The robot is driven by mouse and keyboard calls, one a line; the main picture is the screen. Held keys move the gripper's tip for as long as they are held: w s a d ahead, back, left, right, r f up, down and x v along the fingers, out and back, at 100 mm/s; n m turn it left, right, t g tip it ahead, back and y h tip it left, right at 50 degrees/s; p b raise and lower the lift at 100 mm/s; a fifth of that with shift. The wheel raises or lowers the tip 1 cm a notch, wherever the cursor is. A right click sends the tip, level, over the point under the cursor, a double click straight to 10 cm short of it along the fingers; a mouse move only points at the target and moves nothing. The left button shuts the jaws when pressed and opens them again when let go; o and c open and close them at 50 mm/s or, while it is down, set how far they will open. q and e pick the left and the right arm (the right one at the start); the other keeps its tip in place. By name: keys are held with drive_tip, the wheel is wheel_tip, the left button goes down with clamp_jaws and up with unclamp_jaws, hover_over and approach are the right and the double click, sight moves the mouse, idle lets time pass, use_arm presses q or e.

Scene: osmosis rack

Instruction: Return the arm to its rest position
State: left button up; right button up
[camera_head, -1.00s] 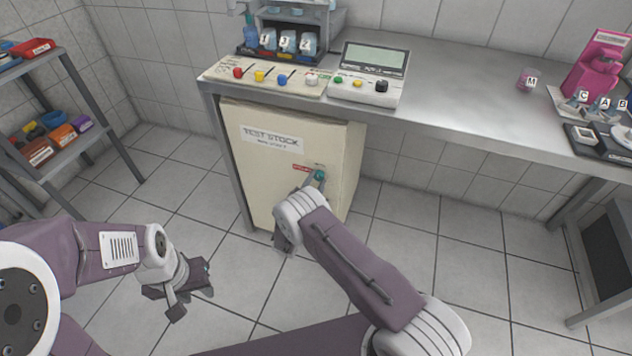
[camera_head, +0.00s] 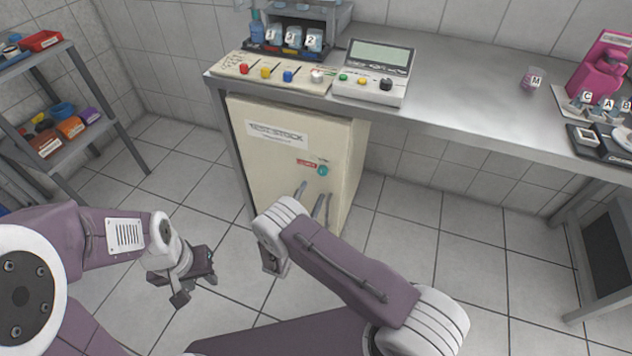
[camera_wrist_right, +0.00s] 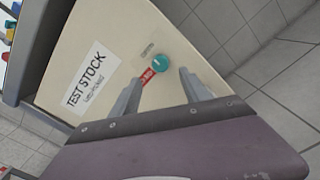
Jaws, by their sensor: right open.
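My right arm reaches forward in the middle of the head view. Its gripper (camera_head: 313,197) is partly hidden behind my wrist, in front of the cream TEST STOCK cabinet (camera_head: 268,180). In the right wrist view its two grey fingers (camera_wrist_right: 160,93) stand apart with nothing between them. The round teal knob (camera_wrist_right: 159,60) and red label on the cabinet (camera_wrist_right: 95,45) show beyond them. My left gripper (camera_head: 196,287) hangs over the floor at the lower left, with no object visible in it.
A steel bench (camera_head: 470,95) carries a control panel (camera_head: 270,72), a meter (camera_head: 372,72), labelled pouches and a pink device (camera_head: 600,68). A shelf (camera_head: 75,140) with coloured bins stands at left. The tiled floor between is clear.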

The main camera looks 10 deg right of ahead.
drive_tip(key=shift+s+a, duration=0.15)
drive_tip(key=shift+s, duration=0.2)
